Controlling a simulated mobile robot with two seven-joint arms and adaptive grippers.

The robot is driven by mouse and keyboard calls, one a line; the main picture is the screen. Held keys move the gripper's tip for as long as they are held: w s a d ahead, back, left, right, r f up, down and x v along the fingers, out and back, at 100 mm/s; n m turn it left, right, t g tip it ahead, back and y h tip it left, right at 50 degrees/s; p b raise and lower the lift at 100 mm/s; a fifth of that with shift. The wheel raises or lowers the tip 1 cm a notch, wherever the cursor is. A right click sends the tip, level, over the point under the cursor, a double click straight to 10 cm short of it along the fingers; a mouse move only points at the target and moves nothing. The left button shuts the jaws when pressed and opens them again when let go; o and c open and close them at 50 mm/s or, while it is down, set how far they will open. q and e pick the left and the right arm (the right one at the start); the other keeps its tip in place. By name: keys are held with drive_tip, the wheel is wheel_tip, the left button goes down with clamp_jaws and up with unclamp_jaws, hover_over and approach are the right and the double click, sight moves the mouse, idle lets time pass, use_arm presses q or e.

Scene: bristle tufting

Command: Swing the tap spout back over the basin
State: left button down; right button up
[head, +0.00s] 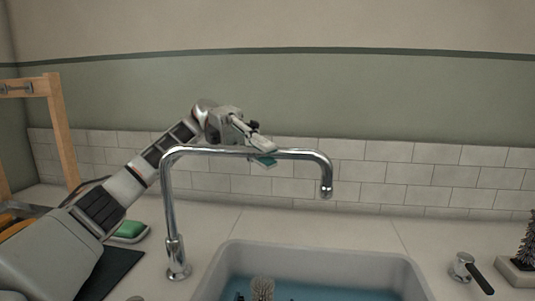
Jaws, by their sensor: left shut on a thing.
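The chrome tap has an upright pipe on the counter left of the basin. Its long spout (215,150) runs to the right, and its downturned outlet (326,188) shows above the back of the basin in the picture. The basin (315,256) is pale grey with blue inside. My left gripper (262,156) is shut on the spout's horizontal pipe, around its middle; a green pad shows just below the pipe. The rest of the grip is partly hidden. My right gripper is out of view.
A tap lever (463,265) stands right of the basin, near a dark bristle brush (526,240). A round brush head (262,286) shows in the basin. A green block (131,229) lies in a dish at left. A tiled wall (430,180) closes the back.

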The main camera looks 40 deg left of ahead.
use_arm(q)
drive_tip(key=shift+s+d+f+g, duration=0.1)
drive_tip(key=shift+s+d+g, duration=0.15)
drive_tip(key=shift+s+g, duration=0.15)
drive_tip(key=shift+m, duration=0.3)
drive_tip(key=c, duration=2)
unclamp_jaws()
drive_tip(key=shift+s, duration=0.1)
drive_tip(key=shift+o, duration=0.2)
drive_tip(key=shift+a, duration=0.1)
drive_tip(key=v, duration=0.7)
drive_tip(key=shift+r, duration=0.2)
drive_tip(key=shift+a, duration=0.15)
